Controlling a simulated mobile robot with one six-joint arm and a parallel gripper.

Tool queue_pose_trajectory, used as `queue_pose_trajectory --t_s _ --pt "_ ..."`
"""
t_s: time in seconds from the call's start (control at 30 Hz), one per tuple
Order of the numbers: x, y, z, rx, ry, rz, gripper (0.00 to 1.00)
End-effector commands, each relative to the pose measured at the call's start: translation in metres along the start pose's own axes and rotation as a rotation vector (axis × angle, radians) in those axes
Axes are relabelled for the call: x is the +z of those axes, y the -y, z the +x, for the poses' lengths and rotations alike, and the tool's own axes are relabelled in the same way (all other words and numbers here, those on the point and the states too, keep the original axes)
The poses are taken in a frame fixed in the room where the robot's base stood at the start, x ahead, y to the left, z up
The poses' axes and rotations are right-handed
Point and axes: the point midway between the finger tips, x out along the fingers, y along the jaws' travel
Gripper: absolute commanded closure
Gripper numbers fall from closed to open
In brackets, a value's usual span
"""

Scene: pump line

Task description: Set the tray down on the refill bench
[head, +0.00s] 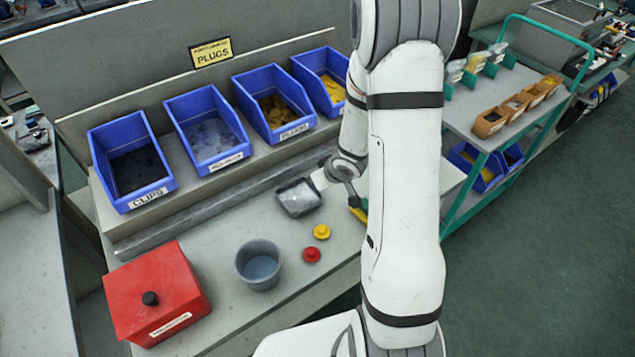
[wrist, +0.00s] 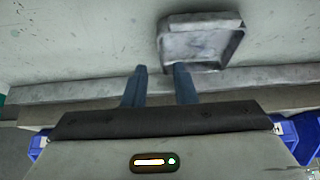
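The small grey metal tray (head: 298,198) is on the grey bench top (head: 215,228), just in front of the raised ledge. It also shows in the wrist view (wrist: 202,45), with its rim facing the camera. My gripper (head: 316,182) is at the tray's right side in the head view. In the wrist view its two dark fingers (wrist: 161,70) stand apart, with a clear gap between them. The right fingertip overlaps the tray's near corner in the picture; whether it touches the tray, I cannot tell. My arm hides part of the bench to the right.
Blue bins (head: 130,165) line the ledge behind the tray. A grey cup (head: 260,265), a yellow knob (head: 321,232), a red knob (head: 311,255) and a red box (head: 155,290) stand on the bench. A green-framed cart (head: 480,125) is at the right.

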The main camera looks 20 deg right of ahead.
Motion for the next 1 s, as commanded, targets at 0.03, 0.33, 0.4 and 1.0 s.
queue_pose_trajectory --t_s 0.03,0.33,0.4,1.0 --pt "-0.003 0.000 -0.017 0.002 -0.002 0.000 0.75" --pt "-0.001 0.000 -0.061 0.000 0.000 -0.001 0.75" --pt "-0.002 0.000 -0.066 0.003 0.000 -0.001 0.75" --pt "-0.020 0.009 -0.259 0.368 0.099 0.180 0.75"
